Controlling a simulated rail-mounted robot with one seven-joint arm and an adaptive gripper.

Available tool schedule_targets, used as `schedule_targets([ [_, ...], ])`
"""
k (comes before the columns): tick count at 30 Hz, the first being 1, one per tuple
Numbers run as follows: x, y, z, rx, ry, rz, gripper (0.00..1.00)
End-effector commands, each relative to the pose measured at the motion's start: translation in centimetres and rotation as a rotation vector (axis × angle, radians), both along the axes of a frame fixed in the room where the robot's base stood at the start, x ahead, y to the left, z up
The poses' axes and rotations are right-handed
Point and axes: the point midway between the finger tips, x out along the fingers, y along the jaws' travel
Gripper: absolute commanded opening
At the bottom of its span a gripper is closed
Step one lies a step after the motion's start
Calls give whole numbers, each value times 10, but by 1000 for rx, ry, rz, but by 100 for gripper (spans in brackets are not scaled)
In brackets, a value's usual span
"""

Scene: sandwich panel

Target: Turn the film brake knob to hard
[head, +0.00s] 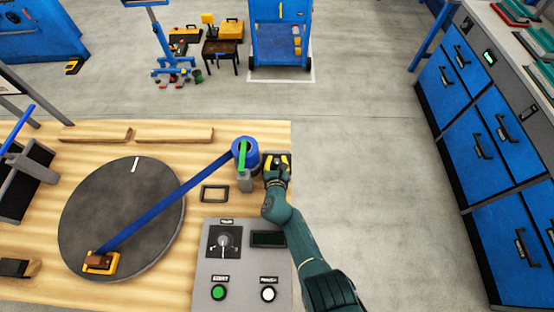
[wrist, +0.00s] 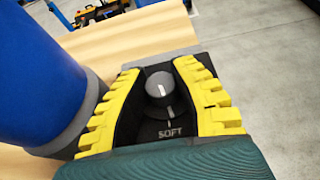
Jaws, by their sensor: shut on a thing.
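The film brake knob (wrist: 158,84) is a round grey knob with a white line on its face. It sits on a dark plate with the word SOFT (wrist: 170,132) readable below it in the wrist view. The white line points roughly down toward that SOFT mark. My gripper (wrist: 157,72) has its yellow ridged fingers on either side of the knob and is shut on it. In the head view my gripper (head: 277,161) is at the table's right edge, beside the blue film roll (head: 245,147), and hides the knob. No HARD label is readable.
The blue film roll (wrist: 38,80) stands close on the left in the wrist view. A blue film strip (head: 165,200) runs to the dark turntable (head: 100,215). A control panel (head: 210,270) with a dial and buttons lies near my arm. Open floor is to the right.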

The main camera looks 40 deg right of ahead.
Motion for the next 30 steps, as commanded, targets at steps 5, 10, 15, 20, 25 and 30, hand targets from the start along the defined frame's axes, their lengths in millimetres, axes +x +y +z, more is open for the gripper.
schedule_targets([
  [5, 0, 0, 1, 0, -1, 1, 46],
  [10, 0, 0, 1, -1, -1, 0, 58],
  [15, 0, 0, 0, 0, 0, 0, 58],
  [20, -4, 4, 1, 0, 0, -1, 58],
  [25, -14, 16, 6, 2, 0, 1, 58],
  [30, -28, 30, 15, 0, -2, 1, 58],
])
